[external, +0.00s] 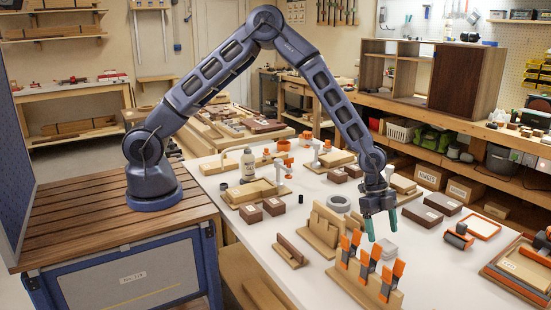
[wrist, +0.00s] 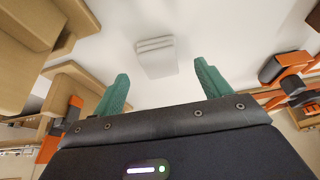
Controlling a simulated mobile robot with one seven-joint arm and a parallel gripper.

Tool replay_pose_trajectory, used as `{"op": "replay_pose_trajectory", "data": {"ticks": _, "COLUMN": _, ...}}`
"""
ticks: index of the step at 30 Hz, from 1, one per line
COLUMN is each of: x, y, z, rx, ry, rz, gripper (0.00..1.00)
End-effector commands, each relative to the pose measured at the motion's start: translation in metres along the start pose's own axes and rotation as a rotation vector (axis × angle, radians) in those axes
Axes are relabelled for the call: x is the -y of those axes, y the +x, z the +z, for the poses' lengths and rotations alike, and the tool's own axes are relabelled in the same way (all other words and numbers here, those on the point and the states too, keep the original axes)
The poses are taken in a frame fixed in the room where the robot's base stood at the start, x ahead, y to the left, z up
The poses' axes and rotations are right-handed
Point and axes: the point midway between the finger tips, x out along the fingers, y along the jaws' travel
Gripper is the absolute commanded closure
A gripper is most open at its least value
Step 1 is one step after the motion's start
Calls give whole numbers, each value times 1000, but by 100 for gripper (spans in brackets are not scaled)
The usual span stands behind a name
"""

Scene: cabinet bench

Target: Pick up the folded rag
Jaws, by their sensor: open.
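The folded rag (external: 386,249) is a small light-grey folded stack lying flat on the white bench top. In the wrist view the rag (wrist: 156,58) shows layered edges and lies ahead of the fingertips, roughly centred between them. My gripper (external: 381,226) points down above the bench, close to the rag in the external view, with its green fingers spread. In the wrist view my gripper (wrist: 161,78) shows both fingers apart with nothing between them. The gripper is not touching the rag as far as I can see.
Orange-and-grey clamps (external: 368,266) stand on a wooden block just in front of the rag. Stepped wooden blocks (external: 323,228) stand to the left. Dark boxes (external: 422,215) lie to the right behind. An orange frame (external: 481,226) lies farther right. Bare bench surrounds the rag.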

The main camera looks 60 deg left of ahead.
Motion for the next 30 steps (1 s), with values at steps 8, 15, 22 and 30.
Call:
{"op": "replay_pose_trajectory", "data": {"ticks": 8, "x": -2, "y": 34, "z": -3, "rx": 1, "ry": 0, "rz": 2, "gripper": 24}}
{"op": "replay_pose_trajectory", "data": {"ticks": 15, "x": -2, "y": 48, "z": -3, "rx": 0, "ry": 0, "rz": 0, "gripper": 24}}
{"op": "replay_pose_trajectory", "data": {"ticks": 22, "x": -2, "y": 48, "z": -3, "rx": 0, "ry": 0, "rz": 0, "gripper": 45}}
{"op": "replay_pose_trajectory", "data": {"ticks": 30, "x": -2, "y": 48, "z": -3, "rx": 0, "ry": 0, "rz": 0, "gripper": 71}}
